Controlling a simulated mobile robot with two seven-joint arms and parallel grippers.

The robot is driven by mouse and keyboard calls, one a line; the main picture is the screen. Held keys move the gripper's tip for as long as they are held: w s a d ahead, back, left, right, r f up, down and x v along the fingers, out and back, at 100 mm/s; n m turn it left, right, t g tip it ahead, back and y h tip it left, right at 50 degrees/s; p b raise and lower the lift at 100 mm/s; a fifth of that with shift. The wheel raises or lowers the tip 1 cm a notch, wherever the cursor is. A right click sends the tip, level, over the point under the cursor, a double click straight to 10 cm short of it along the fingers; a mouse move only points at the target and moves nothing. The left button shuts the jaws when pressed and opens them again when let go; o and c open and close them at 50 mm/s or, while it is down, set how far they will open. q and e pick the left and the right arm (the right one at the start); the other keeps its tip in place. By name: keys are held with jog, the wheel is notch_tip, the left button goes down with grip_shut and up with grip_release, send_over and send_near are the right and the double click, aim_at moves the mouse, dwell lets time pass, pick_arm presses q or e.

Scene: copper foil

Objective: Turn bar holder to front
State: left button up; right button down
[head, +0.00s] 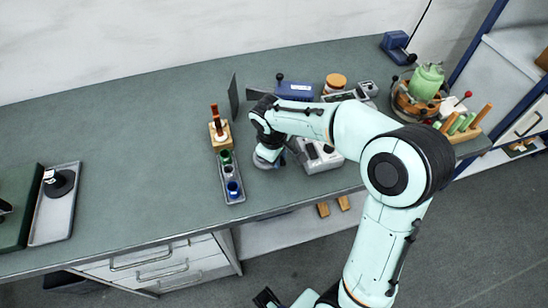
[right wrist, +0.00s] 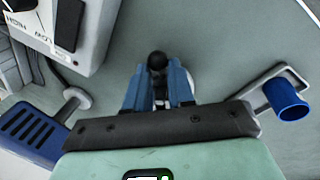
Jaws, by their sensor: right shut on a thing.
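My right gripper (head: 266,150) reaches down to the bench from the right. In the right wrist view its blue fingers (right wrist: 158,88) are shut on a black round knob (right wrist: 157,61) with a pale round part (right wrist: 190,80) beside and below it. In the head view a pale disc (head: 266,160) shows under the gripper, partly hidden. A wooden block (head: 220,134) with upright reddish-brown bars (head: 215,115) stands to the left of the gripper. I cannot tell which of these is the bar holder.
A narrow grey tray with coloured cups (head: 233,187) lies left of the gripper. A white device (head: 318,155) is close on the right. A dark upright plate (head: 234,95) and blue box (head: 294,91) stand behind.

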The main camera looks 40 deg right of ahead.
jog(key=d+n, duration=0.1)
jog(key=n, duration=0.1)
jog(key=shift+w+d+n+t+p, duration=0.1)
jog(key=shift+d+n+t+p, duration=0.05)
jog(key=shift+n+t+p, duration=0.2)
jog(key=n, duration=0.1)
jog(key=d+n, duration=0.1)
jog(key=n, duration=0.1)
jog(key=shift+w+p, duration=0.2)
jog(key=shift+p, duration=0.15)
jog(key=n, duration=0.1)
jog(key=d+n+y+p, duration=0.1)
jog(key=n, duration=0.1)
jog(key=shift+w+t, duration=0.35)
jog(key=shift+w, duration=0.05)
pick_arm(q)
jog(key=shift+w+r, duration=0.3)
jog(key=shift+r, duration=0.5)
jog(key=shift+w+r, duration=0.3)
jog(key=shift+r, duration=0.45)
pick_arm(e)
jog(key=shift+w+d+n, duration=0.15)
jog(key=shift+w+n, duration=0.15)
jog(key=shift+n, duration=0.65)
jog(key=c, duration=1)
grip_release()
